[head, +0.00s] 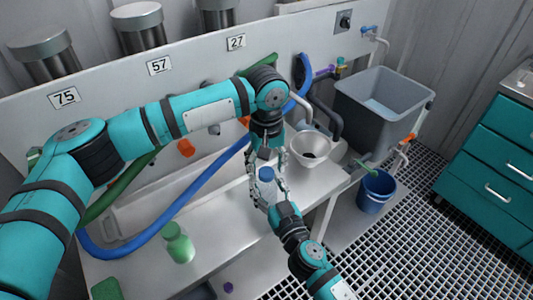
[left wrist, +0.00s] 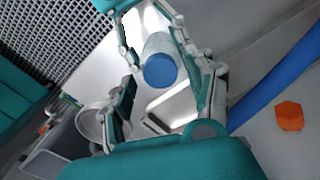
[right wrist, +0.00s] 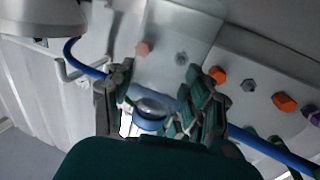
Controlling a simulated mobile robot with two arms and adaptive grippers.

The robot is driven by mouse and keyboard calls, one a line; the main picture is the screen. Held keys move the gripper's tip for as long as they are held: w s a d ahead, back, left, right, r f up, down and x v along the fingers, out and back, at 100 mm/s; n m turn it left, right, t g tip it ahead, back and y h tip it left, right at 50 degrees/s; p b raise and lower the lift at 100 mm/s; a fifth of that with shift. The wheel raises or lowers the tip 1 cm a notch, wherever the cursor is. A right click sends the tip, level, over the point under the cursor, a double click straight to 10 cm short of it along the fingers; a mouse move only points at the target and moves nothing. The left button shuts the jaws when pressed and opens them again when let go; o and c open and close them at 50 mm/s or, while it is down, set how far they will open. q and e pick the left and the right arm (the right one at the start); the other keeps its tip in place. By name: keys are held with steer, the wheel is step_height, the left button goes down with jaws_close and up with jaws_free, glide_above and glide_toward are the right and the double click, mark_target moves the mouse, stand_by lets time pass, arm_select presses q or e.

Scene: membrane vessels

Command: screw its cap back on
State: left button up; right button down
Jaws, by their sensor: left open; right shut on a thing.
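A pale bottle (left wrist: 158,45) stands between my two grippers above the bench. A round blue cap (head: 267,173) sits at its mouth and shows face-on in the left wrist view (left wrist: 159,71); I cannot tell how tightly it is seated. My right gripper (head: 267,197) comes from the front and is shut on the bottle's body. My left gripper (head: 267,160) points down from above, its fingers spread apart near the cap. In the left wrist view the left fingers (left wrist: 168,92) are clear of the cap.
A green bottle (head: 179,246) stands on the bench (head: 215,235) at left. A white funnel-like bowl (head: 309,147) is close on the right. A blue hose (head: 170,218) curves along the left. A grey sink (head: 383,105) and blue bucket (head: 375,192) are farther right.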

arm_select(q)
steer(key=shift+f, duration=0.65)
jaws_close()
steer(key=m, duration=2.5)
steer(key=shift+o, duration=0.8)
jaws_free()
